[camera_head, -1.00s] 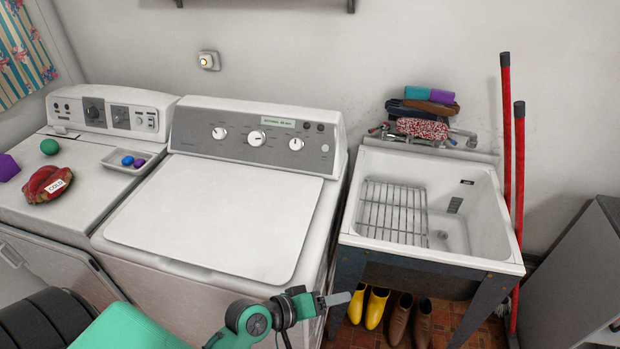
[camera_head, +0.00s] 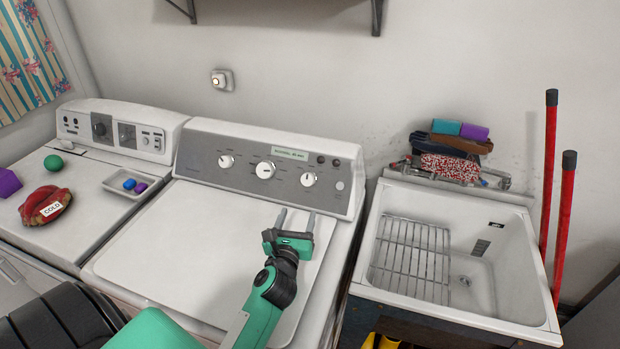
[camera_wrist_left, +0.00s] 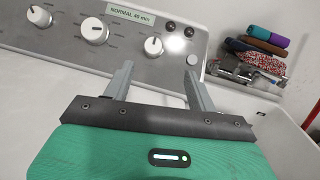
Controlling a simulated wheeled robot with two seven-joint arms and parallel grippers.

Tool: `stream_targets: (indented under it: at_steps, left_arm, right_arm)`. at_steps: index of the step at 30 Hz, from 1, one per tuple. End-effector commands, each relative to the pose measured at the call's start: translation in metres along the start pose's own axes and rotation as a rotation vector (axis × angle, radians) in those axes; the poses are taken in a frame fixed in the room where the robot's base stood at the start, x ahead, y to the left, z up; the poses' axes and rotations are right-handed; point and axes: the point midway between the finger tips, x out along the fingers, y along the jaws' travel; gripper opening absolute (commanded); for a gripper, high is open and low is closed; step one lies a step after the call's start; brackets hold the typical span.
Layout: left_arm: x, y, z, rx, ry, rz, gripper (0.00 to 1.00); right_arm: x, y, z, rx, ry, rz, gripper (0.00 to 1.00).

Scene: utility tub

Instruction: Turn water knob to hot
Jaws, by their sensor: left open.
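The white washer in the middle has a grey control panel (camera_head: 240,145) with three white knobs: a left knob (camera_head: 226,161), a middle knob (camera_head: 265,170) and a right knob (camera_head: 308,179). Their printed labels are too small to read, so I cannot tell which sets the water. My left gripper (camera_head: 297,214) is open and empty above the washer lid, its fingers pointing at the panel. In the left wrist view the right knob (camera_wrist_left: 153,46) shows beyond and between the fingertips (camera_wrist_left: 158,68), apart from them. My right gripper is not in view.
A utility sink (camera_head: 475,255) with a wire rack stands right of the washer, with folded cloths (camera_head: 455,140) behind it. Red-handled poles (camera_head: 563,225) lean at the far right. Another machine at left carries a "COLD" tagged red item (camera_head: 46,203). The washer lid (camera_head: 180,250) is otherwise clear.

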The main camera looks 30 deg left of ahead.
Motion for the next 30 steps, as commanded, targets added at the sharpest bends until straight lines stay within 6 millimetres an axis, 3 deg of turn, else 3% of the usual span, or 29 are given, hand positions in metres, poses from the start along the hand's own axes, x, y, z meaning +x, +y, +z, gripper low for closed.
stream_targets:
  at_steps: [8, 24, 30]
  left_arm:
    - [0.014, 0.008, -0.009, -0.096, 0.047, 0.039, 0.58]
    - [0.108, 0.01, -0.011, -0.093, 0.045, 0.037, 0.58]
    - [0.132, 0.011, -0.014, -0.091, 0.045, 0.037, 0.58]
  right_arm:
    - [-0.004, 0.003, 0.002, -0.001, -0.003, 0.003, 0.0]
    - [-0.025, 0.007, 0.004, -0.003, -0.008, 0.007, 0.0]
    - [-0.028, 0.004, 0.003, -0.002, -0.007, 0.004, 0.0]
